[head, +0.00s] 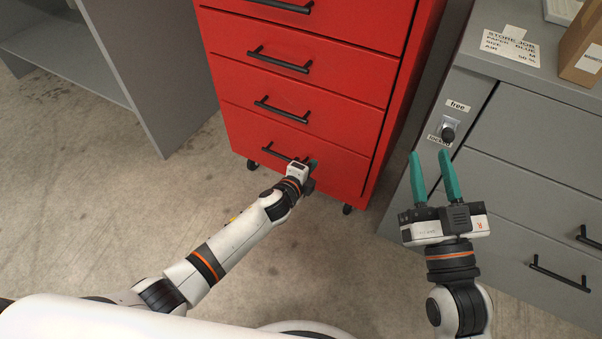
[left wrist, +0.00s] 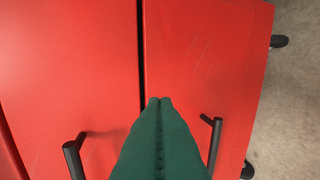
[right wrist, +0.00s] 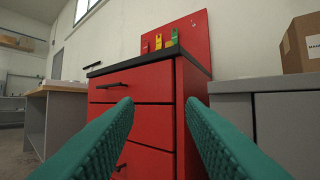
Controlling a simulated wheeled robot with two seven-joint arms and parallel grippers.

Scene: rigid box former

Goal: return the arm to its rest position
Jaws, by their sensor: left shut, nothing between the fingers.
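My left gripper (head: 312,163) is low in front of the bottom drawer of the red cabinet (head: 290,85), near that drawer's black handle (head: 280,154). In the left wrist view its green fingers (left wrist: 158,103) are closed together with nothing between them. The fingertips point at the red drawer fronts near the gap between two drawers; I cannot tell if they touch. A handle (left wrist: 213,140) shows just right of the fingers. My right gripper (head: 432,160) is open and empty, raised in front of the grey cabinet. Its spread fingers also frame the right wrist view (right wrist: 160,125).
The red cabinet stands on small castors, with its drawers looking shut. A grey drawer cabinet (head: 530,145) with a knob (head: 448,131) labelled free and locked stands at right. A cardboard box (head: 582,45) sits on it. A grey bench (head: 150,70) is at left. Concrete floor (head: 100,200) is clear.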

